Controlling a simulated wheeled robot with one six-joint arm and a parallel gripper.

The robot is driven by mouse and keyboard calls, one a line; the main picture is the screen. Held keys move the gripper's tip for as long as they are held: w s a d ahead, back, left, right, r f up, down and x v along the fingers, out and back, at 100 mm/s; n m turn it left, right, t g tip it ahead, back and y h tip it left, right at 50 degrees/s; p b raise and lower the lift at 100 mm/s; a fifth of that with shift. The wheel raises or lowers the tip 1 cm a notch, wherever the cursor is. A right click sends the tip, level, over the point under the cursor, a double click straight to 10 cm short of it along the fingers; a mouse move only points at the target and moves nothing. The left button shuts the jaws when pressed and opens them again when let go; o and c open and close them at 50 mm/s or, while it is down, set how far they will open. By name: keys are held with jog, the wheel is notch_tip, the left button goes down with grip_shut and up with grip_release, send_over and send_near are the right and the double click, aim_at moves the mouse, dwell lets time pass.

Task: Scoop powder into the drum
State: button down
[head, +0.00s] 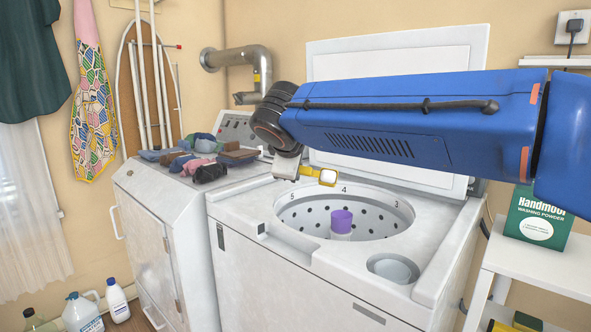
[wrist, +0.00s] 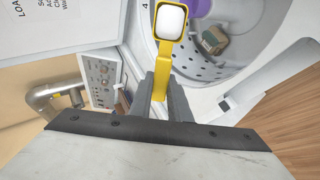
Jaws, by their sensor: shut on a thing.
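My gripper (head: 297,172) is shut on the handle of a yellow scoop (head: 319,173), which it holds above the back left part of the drum opening. In the wrist view my gripper (wrist: 163,98) grips the yellow handle (wrist: 164,72), and white powder (wrist: 170,21) fills the scoop's bowl. The open drum (head: 372,221) of the white washer has a perforated metal wall and a purple-topped centre post (head: 341,220). The drum's wall also shows in the wrist view (wrist: 247,48). A green box of washing powder (head: 537,217) stands on a white shelf at right.
The washer's lid (head: 398,62) stands open behind the drum. A round well (head: 392,268) is at the washer's front right corner. Folded clothes (head: 195,160) lie on the white machine at left. Bottles (head: 82,312) stand on the floor. A small greenish-brown item (wrist: 212,46) lies in the drum.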

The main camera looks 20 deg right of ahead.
jog(key=shift+t+h, duration=1.1)
jog(key=shift+t, duration=0.4)
jog(key=shift+f+m+t+h, duration=0.1)
jog(key=shift+m+t+h, duration=0.2)
jog(key=shift+t+h, duration=1.2)
jog(key=shift+t, duration=0.5)
